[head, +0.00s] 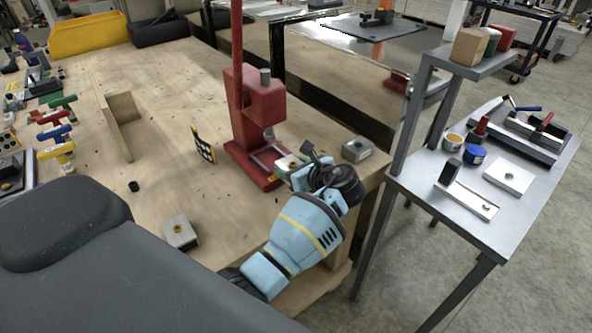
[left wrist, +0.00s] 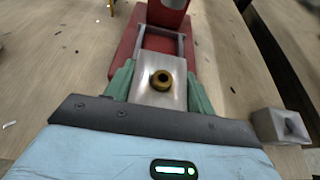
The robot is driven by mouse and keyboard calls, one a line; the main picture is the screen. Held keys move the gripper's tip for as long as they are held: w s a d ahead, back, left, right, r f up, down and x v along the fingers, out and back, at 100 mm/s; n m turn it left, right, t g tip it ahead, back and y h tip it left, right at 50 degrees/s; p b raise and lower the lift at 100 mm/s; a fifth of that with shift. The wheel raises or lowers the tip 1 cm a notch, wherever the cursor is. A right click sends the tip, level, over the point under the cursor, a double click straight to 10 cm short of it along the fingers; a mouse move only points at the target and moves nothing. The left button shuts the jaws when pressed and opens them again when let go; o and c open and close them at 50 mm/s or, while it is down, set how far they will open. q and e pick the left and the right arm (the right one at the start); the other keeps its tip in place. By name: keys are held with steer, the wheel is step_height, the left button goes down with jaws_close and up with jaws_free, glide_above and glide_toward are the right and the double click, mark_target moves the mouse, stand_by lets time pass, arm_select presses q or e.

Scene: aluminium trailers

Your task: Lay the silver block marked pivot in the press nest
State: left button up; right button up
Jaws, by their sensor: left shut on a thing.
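My left gripper (head: 290,172) is shut on a silver block (head: 287,162) with a brass bushing on top. In the left wrist view the block (left wrist: 160,98) sits between two green fingers, close to the press nest. The press nest (left wrist: 182,46) is a thin silver frame on the red press base (head: 240,167), just beyond the block. Any pivot marking is too small to read. A third grey block (head: 356,150) stands right of the press. My right gripper is out of view.
The red press column (head: 259,110) and its ram stand above the nest. A wooden upright (head: 120,120) is farther left. The grey side bench (head: 470,205) is to the right.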

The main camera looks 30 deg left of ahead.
mark_target(286, 160)
arm_select(q)
steer(key=shift+w+a+f, duration=0.15)
steer(key=shift+w+a, duration=0.5)
steer(key=shift+a, duration=0.9)
steer(key=shift+w+a+f, duration=0.1)
steer(key=shift+w+a, duration=0.55)
steer(key=shift+a, duration=0.95)
steer(key=shift+w+a+f, duration=0.15)
steer(key=shift+w+a, duration=0.5)
steer(key=shift+a, duration=0.9)
steer(key=o, duration=1.3)
steer(key=shift+d, duration=0.1)
steer(key=v, duration=0.7)
steer(key=shift+s+d+r, duration=0.1)
steer(key=shift+s+d, duration=0.05)
steer(key=shift+d, duration=0.05)
